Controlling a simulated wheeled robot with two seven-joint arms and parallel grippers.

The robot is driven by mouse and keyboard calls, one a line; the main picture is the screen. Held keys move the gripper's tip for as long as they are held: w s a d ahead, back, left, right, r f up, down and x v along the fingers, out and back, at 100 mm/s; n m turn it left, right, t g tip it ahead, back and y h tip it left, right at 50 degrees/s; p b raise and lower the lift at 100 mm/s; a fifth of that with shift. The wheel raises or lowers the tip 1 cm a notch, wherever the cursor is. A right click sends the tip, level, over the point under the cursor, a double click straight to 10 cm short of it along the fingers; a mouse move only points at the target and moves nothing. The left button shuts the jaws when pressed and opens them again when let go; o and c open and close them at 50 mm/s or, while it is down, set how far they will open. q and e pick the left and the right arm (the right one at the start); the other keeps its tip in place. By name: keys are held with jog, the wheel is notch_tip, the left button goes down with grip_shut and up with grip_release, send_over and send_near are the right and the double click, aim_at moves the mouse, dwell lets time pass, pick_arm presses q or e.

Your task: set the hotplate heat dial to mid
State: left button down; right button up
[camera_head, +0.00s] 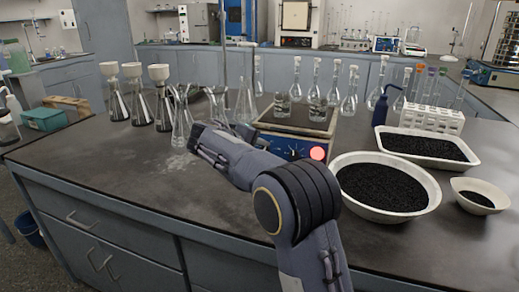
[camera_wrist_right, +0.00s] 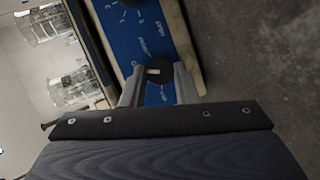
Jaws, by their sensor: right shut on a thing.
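The hotplate (camera_head: 262,122) stands on the dark bench with a blue front panel (camera_head: 289,146) and a lit round red light (camera_head: 318,153) at its right end. In the right wrist view the blue panel (camera_wrist_right: 150,38) carries a round black dial (camera_wrist_right: 160,72) with a pale mark. My right gripper (camera_wrist_right: 158,86) is shut on this dial, one finger on each side. A second dark knob (camera_wrist_right: 131,2) is cut off at the top edge. In the head view my right arm hides the fingertips and this dial. My left gripper is not in view.
Glass flasks (camera_head: 282,104) stand on the hotplate, with more flasks behind it. A white bowl of black grains (camera_head: 338,195) and a white tray (camera_head: 460,160) stand to the right. Funnel-topped flasks (camera_head: 163,112) stand at the left. The bench's front left is clear.

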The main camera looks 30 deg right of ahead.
jog(key=shift+f, duration=0.1)
jog(key=o, duration=1)
jog(key=p+v, duration=0.1)
jog(key=v, duration=0.7)
jog(key=shift+p, duration=0.35)
